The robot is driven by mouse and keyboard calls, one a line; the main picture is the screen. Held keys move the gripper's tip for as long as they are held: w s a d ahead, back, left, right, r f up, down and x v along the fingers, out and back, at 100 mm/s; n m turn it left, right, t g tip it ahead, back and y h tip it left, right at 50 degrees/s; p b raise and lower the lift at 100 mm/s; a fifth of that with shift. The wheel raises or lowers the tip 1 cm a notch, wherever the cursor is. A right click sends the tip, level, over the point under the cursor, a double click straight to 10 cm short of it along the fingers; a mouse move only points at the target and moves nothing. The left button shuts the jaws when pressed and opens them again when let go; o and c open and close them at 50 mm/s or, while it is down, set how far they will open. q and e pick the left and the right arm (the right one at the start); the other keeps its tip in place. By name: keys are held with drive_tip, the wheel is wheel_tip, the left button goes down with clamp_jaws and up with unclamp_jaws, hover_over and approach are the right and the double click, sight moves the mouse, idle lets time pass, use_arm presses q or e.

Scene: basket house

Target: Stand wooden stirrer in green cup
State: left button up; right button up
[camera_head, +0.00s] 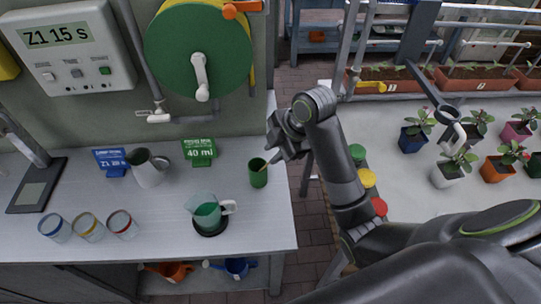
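The green cup (258,176) stands upright near the right end of the pale workbench. A thin wooden stirrer (270,162) slants up and right from the cup's mouth, its upper end close to my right gripper (278,148). Its lower end is hidden inside or behind the cup's rim. My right gripper is just above and right of the cup. Its fingers are dark and small here, and I cannot tell whether they are shut on the stirrer. My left gripper is not in view.
A glass beaker (207,213) of green liquid stands on a dark round base left of the cup. A metal jug (147,169), a green 40 ml sign (199,152) and several small jars (89,227) are further left. Potted plants (452,170) stand on the right table.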

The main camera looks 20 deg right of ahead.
drive_tip(key=p+v, duration=0.6)
drive_tip(key=v, duration=0.3)
drive_tip(key=shift+r+p, duration=0.2)
drive_tip(key=shift+p, duration=0.2)
drive_tip(key=shift+s+d, duration=0.1)
drive_tip(key=shift+d, duration=0.05)
